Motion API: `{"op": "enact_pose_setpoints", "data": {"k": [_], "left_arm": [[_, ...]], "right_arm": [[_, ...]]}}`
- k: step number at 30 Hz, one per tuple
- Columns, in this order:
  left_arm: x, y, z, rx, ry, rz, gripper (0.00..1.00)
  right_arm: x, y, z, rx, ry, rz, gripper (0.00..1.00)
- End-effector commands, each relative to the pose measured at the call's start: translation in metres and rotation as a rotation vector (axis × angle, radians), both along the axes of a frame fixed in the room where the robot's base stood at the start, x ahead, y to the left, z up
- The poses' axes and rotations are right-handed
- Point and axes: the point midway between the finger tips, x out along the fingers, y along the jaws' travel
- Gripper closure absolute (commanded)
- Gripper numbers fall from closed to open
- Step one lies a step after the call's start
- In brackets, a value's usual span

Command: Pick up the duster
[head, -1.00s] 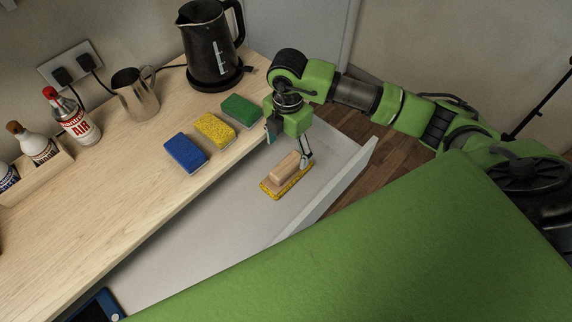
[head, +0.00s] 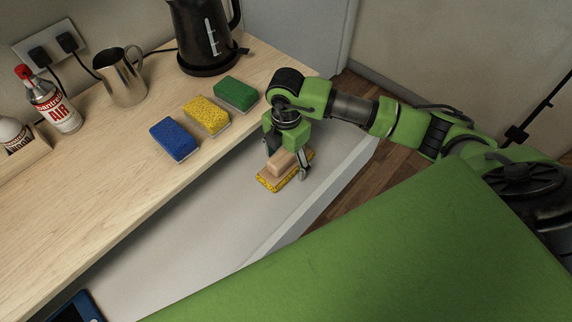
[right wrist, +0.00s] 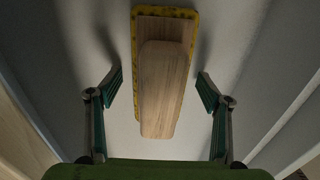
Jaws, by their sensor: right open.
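The duster (head: 278,172) has a pale wooden back and grip over a yellow pad. It lies in the open drawer (head: 200,232), near the drawer's far end. My right gripper (head: 287,167) is open and low over the duster, one finger on each side of it. In the right wrist view the wooden grip (right wrist: 163,85) runs between the two parted fingers (right wrist: 158,92), with a gap on both sides. It is not held. The finger on the far side is partly hidden in the head view. My left gripper is not in view.
Blue (head: 174,139), yellow (head: 207,117) and green (head: 236,94) sponges lie on the wooden counter (head: 90,192) beside the drawer. A steel jug (head: 122,77), a black kettle (head: 203,35) and a spray can (head: 54,106) stand farther back. The drawer's front wall (head: 310,212) rises at the right.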

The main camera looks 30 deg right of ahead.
Motion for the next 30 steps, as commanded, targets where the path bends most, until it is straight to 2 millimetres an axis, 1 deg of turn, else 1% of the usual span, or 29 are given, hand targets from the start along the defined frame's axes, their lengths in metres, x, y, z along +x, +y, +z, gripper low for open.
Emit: {"op": "enact_pose_setpoints", "data": {"k": [5,6,7,10,11,19,22,26,30], "left_arm": [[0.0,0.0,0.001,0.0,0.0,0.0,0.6],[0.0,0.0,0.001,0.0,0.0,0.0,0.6],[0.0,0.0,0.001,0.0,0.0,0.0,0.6],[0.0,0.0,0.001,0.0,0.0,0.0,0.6],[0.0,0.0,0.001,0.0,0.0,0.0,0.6],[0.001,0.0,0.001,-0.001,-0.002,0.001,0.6],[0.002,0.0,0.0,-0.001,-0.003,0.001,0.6],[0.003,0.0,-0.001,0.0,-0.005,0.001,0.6],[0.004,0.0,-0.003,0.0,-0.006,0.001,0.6]], "right_arm": [[0.0,0.0,0.0,0.0,0.0,0.0,0.28],[0.0,0.0,0.001,0.0,0.0,0.0,0.34],[0.0,0.0,0.001,0.0,0.0,0.0,0.41],[0.0,0.0,0.001,0.0,0.0,0.0,0.67],[0.0,0.0,0.0,0.0,0.0,0.0,0.72],[0.0,0.0,0.001,0.0,-0.001,0.0,0.72],[0.001,0.0,0.007,0.002,-0.003,0.001,0.72],[0.002,0.0,0.028,0.001,-0.006,0.001,0.72],[0.002,0.0,0.057,0.001,-0.006,0.002,0.72]]}}
